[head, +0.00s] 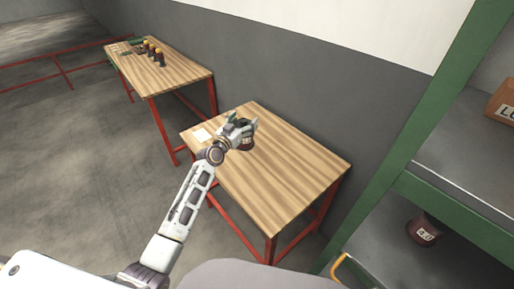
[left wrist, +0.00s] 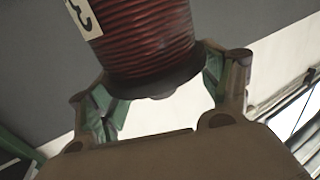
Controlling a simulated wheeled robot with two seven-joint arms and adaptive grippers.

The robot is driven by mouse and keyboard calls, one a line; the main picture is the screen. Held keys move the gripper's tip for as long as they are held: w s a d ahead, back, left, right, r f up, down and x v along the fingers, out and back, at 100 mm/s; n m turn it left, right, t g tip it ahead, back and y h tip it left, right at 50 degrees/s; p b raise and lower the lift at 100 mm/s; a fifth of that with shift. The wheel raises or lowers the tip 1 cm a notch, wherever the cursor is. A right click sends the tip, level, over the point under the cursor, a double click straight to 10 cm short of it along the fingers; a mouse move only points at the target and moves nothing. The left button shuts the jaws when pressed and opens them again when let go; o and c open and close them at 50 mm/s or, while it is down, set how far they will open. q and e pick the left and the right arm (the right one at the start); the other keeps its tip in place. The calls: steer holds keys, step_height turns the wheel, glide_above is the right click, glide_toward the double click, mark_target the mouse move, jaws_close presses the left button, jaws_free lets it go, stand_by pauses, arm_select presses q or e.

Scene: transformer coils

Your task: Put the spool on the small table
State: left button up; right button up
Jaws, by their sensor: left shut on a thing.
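The spool (left wrist: 150,40) fills the upper middle of the left wrist view, with dark red windings, a dark flange and a pale label. In the head view the spool (head: 247,142) is small and partly hidden by the gripper. My left gripper (head: 241,127) is shut on it, and its fingers also show on both sides of the spool in the left wrist view (left wrist: 160,90). The small table (head: 285,165) has a striped wooden top and red legs. The spool appears over its far left part; I cannot tell whether it touches the top. My right gripper is not in view.
A white sheet (head: 201,135) lies on the small table's left corner. Another wooden table (head: 180,72) with several bottles stands farther back. At right, a green-framed shelf (head: 395,170) holds another spool (head: 423,231) and a box (head: 503,102). Most of the small table's top is clear.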

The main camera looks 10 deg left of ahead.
mark_target(244, 140)
arm_select(q)
step_height(244, 140, down, 5)
steer(key=shift+r+b, duration=0.1)
steer(key=shift+b, duration=0.65)
steer(key=shift+f, duration=0.55)
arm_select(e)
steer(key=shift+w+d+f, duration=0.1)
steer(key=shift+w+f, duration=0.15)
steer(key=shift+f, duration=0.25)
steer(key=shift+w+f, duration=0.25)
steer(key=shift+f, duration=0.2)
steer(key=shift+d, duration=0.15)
arm_select(q)
steer(key=shift+f+b, duration=1.05)
steer(key=shift+f, duration=0.9)
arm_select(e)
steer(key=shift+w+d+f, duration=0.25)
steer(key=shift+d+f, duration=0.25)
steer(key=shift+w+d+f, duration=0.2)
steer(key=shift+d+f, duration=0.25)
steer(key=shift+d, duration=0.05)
arm_select(q)
steer(key=shift+f, duration=0.1)
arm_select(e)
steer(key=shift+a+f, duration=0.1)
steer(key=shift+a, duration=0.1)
